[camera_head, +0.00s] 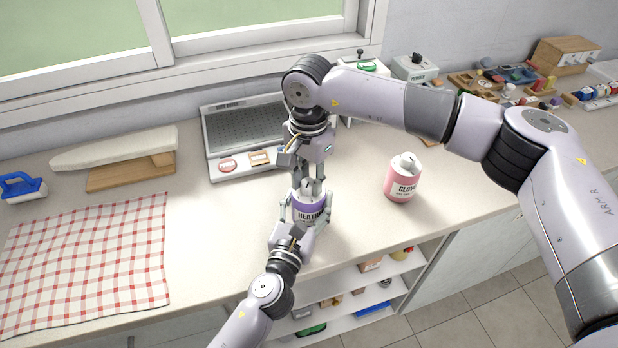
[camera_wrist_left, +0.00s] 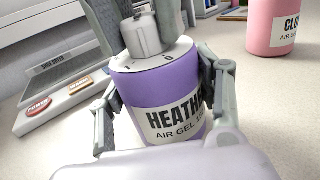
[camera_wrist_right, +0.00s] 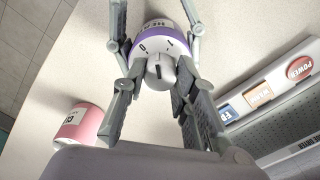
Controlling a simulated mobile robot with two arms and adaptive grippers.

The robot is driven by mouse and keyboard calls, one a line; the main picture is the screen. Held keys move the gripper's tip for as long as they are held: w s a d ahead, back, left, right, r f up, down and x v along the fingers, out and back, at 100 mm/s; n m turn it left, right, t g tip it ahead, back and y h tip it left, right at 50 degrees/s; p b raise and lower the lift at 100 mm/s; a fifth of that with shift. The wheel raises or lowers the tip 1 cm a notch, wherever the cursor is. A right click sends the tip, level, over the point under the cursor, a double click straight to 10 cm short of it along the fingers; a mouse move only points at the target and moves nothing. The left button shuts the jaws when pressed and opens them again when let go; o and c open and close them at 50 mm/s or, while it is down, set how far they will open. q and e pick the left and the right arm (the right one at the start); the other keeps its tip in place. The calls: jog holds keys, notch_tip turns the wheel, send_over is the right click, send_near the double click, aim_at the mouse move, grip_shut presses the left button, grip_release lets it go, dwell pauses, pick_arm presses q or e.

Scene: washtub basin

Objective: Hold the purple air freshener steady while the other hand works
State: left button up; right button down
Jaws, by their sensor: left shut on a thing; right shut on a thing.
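The purple air freshener (camera_head: 308,212), labelled HEATHER, stands upright on the counter. It has a white top with dial marks and a grey-white knob (camera_wrist_right: 160,70). My left gripper (camera_head: 309,211) comes from the front and is shut on the purple body; its fingers press both sides in the left wrist view (camera_wrist_left: 162,100). My right gripper (camera_head: 312,182) points down from above and is shut on the knob, with its fingers on either side of it in the right wrist view (camera_wrist_right: 160,80). The fingers partly hide the knob in the head view.
A pink air freshener (camera_head: 403,180) labelled CLOVE stands to the right. A grey panel device (camera_head: 245,130) with labelled buttons is behind. A checked cloth (camera_head: 90,255) and an ironing-board-like stand (camera_head: 115,148) lie left. Open shelves (camera_head: 365,300) sit below the counter's front edge.

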aim_at(309, 182)
pick_arm(q)
jog(key=shift+f, duration=0.1)
pick_arm(e)
jog(key=m, duration=0.4)
jog(key=shift+m, duration=0.3)
jog(key=m, duration=0.4)
jog(key=shift+r+m, duration=0.1)
jog(key=shift+m, duration=0.2)
jog(key=m, duration=0.4)
pick_arm(q)
jog(key=shift+s, duration=0.1)
pick_arm(e)
jog(key=shift+m, duration=2.2)
jog(key=shift+w, duration=0.1)
jog(key=c, duration=1.3)
grip_release()
notch_tip(309, 182, up, 12)
jog(key=shift+f, duration=0.1)
